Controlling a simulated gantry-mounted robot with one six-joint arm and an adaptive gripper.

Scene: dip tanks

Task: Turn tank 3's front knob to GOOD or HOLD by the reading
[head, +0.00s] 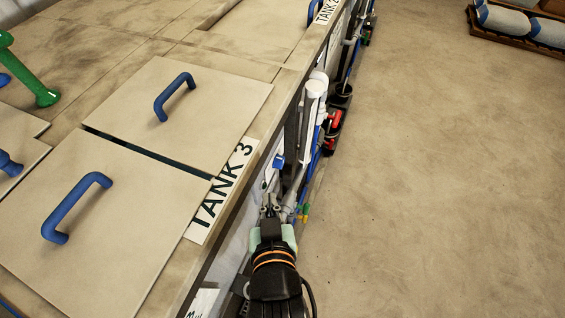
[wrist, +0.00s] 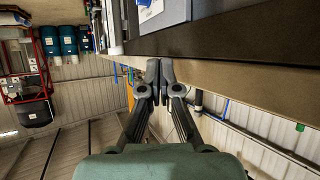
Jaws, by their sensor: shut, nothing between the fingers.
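The TANK 3 sign (head: 222,190) lies on the front rim of the tank top in the head view, beside two pale lids with blue handles. My gripper (head: 269,207) is beside the tank's front face, just right of the sign, pointing up the picture along the front. In the wrist view my gripper (wrist: 153,68) has its fingertips together with nothing between them, close to a tan beam (wrist: 225,85). I cannot make out the front knob or a reading in either view. A small blue part (head: 278,161) shows on the front beyond my gripper; I cannot tell what it is.
White pipes (head: 314,95), hoses and a red fitting (head: 333,119) crowd the tank front beyond my gripper. The floor (head: 440,170) to the right is clear. A grey box (wrist: 160,14) with a label and a dark beam show at the top of the wrist view.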

